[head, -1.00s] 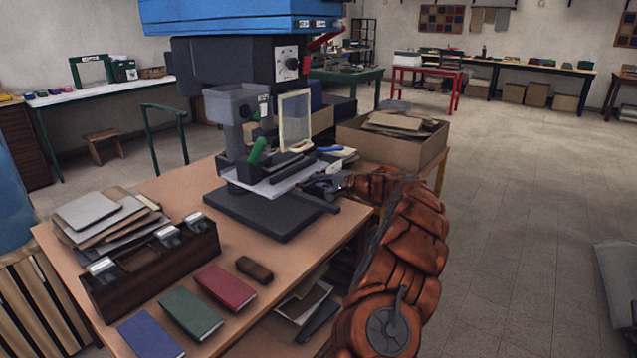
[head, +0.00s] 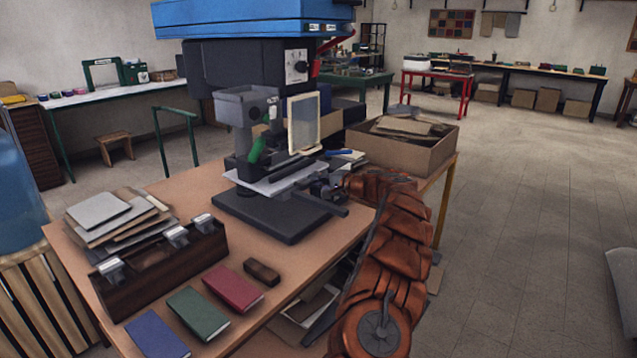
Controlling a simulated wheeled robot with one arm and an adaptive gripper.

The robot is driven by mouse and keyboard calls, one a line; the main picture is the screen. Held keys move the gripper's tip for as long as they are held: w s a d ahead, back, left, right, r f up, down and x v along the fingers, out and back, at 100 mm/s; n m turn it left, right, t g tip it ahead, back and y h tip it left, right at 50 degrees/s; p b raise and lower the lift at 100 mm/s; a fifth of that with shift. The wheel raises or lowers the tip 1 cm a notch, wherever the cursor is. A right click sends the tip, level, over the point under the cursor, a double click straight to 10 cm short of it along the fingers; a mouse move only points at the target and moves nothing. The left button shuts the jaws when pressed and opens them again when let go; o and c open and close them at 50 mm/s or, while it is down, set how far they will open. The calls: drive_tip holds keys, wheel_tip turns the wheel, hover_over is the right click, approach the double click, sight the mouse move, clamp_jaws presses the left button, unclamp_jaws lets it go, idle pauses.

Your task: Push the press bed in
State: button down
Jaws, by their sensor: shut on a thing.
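The press bed (head: 262,186) is a light grey plate on the dark base (head: 262,218) of the press (head: 246,108). It lies flat below the press head, and its front edge shows. My gripper (head: 326,187) is at the right end of the bed, small and dark in the head view. It is shut on the bed's right side; the exact grip point is partly hidden by the fingers and my arm. A green-handled part (head: 257,150) and a pale framed panel (head: 304,124) stand above the bed.
On the table (head: 190,250) are a wooden rack (head: 165,265), a stack of boards (head: 100,210), several books (head: 198,312) and a dark block (head: 262,271). A cardboard box (head: 425,155) stands behind my arm. Open floor lies to the right.

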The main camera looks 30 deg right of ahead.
drive_tip(key=c, duration=1.5)
unclamp_jaws()
drive_tip(key=shift+w+a, duration=0.2)
drive_tip(key=shift+w, duration=0.05)
drive_tip(key=o, duration=0.3)
drive_tip(key=shift+d, duration=0.1)
drive_tip(key=shift+s, duration=0.15)
drive_tip(key=v, duration=1.2)
